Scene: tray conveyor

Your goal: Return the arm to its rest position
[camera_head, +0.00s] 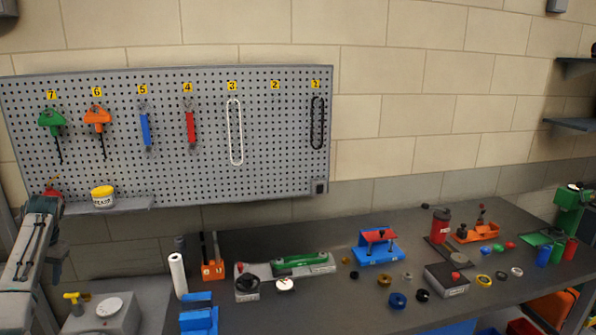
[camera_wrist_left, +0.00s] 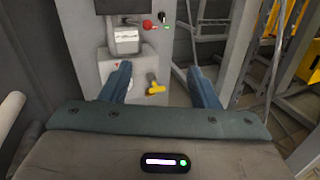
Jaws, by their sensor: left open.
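My left arm (camera_head: 28,258) comes in along the left edge in the head view, its upper end just below the pegboard's left corner. In the left wrist view, the two blue-grey fingers of my left gripper (camera_wrist_left: 161,76) stand wide apart with nothing between them. A grey machine and a yellow handle (camera_wrist_left: 155,84) show beyond the fingers, apart from them as far as I can tell. My right arm and gripper are in neither view.
A pegboard (camera_head: 215,185) with tools and chain loops hangs on the wall. A yellow tub (camera_head: 103,197) stands on its shelf, near my left arm. The dark workbench (camera_head: 325,312) carries many small parts, a blue fixture (camera_head: 376,247) and a red container (camera_head: 441,225).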

